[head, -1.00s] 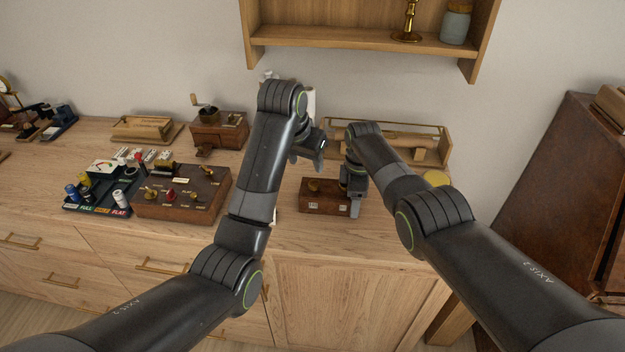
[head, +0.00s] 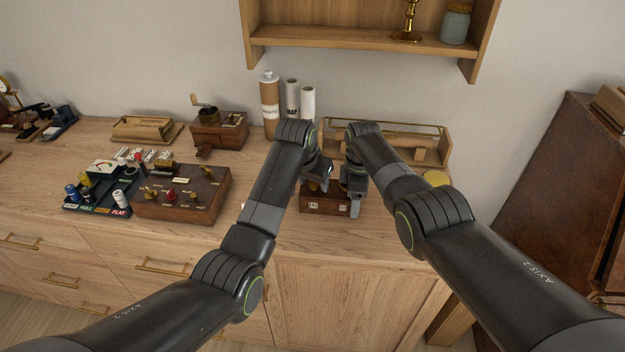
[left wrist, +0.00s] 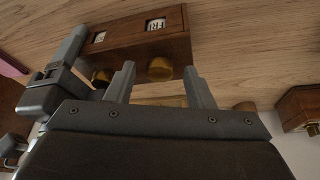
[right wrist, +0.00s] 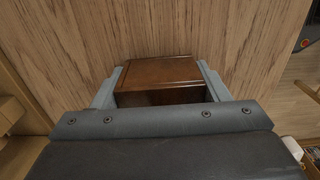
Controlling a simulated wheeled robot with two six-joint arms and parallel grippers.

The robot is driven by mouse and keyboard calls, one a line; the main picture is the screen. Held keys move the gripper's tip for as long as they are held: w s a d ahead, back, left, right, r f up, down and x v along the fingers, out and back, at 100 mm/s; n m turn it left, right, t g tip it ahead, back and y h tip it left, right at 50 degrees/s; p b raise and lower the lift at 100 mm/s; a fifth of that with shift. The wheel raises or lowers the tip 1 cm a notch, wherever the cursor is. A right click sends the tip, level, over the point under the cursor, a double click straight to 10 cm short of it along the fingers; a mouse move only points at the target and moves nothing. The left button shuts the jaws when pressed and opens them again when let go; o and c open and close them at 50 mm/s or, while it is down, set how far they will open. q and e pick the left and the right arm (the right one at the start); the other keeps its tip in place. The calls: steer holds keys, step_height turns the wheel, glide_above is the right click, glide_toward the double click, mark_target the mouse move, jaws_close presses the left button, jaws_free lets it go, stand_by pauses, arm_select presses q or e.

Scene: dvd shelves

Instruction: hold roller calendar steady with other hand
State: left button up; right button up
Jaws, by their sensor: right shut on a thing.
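The roller calendar (head: 325,205) is a small dark brown wooden box with white windows on its front and brass knobs, standing on the wooden counter. In the left wrist view the calendar (left wrist: 150,42) shows a window reading FRI and two knobs. My right gripper (head: 354,196) is shut on the box's right end; in the right wrist view its fingers (right wrist: 160,82) sit at either side of the brown box (right wrist: 160,70). My left gripper (head: 322,178) is open just above the box. In the left wrist view a brass knob (left wrist: 160,69) appears between its fingertips (left wrist: 158,75), not visibly gripped.
A brown knobbed box (head: 182,192) and a dark tray (head: 100,190) of small items stand left. A grinder (head: 218,130), a bottle (head: 270,100) and white rolls (head: 308,102) stand behind. A wooden rack (head: 430,148) is behind right. The counter front is clear.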

arm_select(q)
steer(key=c, duration=1)
steer(key=shift+n, duration=0.3)
steer(key=n, duration=0.1)
steer(key=n+y, duration=0.1)
steer(key=n, duration=0.2)
steer(key=shift+d+y, duration=0.25)
steer(key=shift+y, duration=0.15)
steer(key=shift+d+n+y, duration=0.15)
steer(key=shift+n+y, duration=0.75)
steer(key=shift+n, duration=1.5)
steer(key=o, duration=1)
